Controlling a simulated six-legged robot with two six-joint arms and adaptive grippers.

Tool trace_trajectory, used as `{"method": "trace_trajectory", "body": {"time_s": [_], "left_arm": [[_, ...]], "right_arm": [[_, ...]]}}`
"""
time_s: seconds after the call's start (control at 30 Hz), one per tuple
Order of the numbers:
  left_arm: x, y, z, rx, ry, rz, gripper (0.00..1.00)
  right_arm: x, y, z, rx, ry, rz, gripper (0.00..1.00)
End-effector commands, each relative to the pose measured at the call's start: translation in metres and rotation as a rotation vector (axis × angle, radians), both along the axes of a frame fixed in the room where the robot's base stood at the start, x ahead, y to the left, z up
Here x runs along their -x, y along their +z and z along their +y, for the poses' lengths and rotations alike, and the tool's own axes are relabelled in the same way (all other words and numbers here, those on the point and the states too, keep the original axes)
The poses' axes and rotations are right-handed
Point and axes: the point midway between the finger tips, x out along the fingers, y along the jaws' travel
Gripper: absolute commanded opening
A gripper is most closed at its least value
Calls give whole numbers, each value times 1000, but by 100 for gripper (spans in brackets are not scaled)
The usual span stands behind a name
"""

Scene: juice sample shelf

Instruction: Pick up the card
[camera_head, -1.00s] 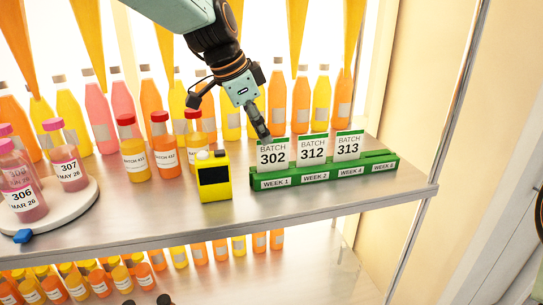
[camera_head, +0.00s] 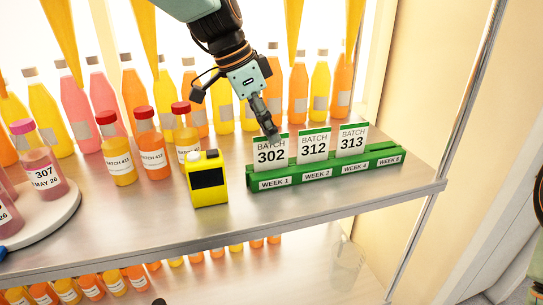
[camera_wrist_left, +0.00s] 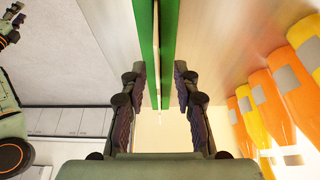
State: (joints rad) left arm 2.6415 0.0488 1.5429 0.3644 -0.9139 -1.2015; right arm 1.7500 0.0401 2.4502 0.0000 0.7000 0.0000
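Three white cards with green top bands stand upright in a green rack (camera_head: 262,186): BATCH 302 (camera_head: 270,156) at the left, BATCH 312 (camera_head: 314,148) in the middle and BATCH 313 (camera_head: 352,140) at the right. My left gripper (camera_head: 273,132) is at the top of the 302 card, pointing down. In the left wrist view its two fingers (camera_wrist_left: 158,98) are apart, with thin green edges running between them. I cannot tell whether they touch the card. Dark parts at the left edge of the wrist view may be my right gripper; its state is unclear.
A yellow device (camera_head: 207,180) with a dark screen stands left of the rack. Red-capped bottles (camera_head: 153,150) stand behind it, and a round white tray (camera_head: 62,208) with pink bottles is at the left. Tall bottles line the back. The metal shelf's front edge is clear.

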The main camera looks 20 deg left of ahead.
Motion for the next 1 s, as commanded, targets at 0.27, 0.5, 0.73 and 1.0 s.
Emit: {"method": "trace_trajectory", "body": {"time_s": [0.27,0.5,0.73,1.0], "left_arm": [[-2,-32,-12,-2,0,5,30],[-9,-58,-20,-2,-1,1,30],[-11,-61,-20,-1,-1,-1,30],[-11,-60,-20,-1,0,-1,11]], "right_arm": [[0,8,0,0,0,0,40],[0,13,0,0,0,0,40],[0,12,0,0,0,0,40],[0,12,0,0,0,0,40]]}}
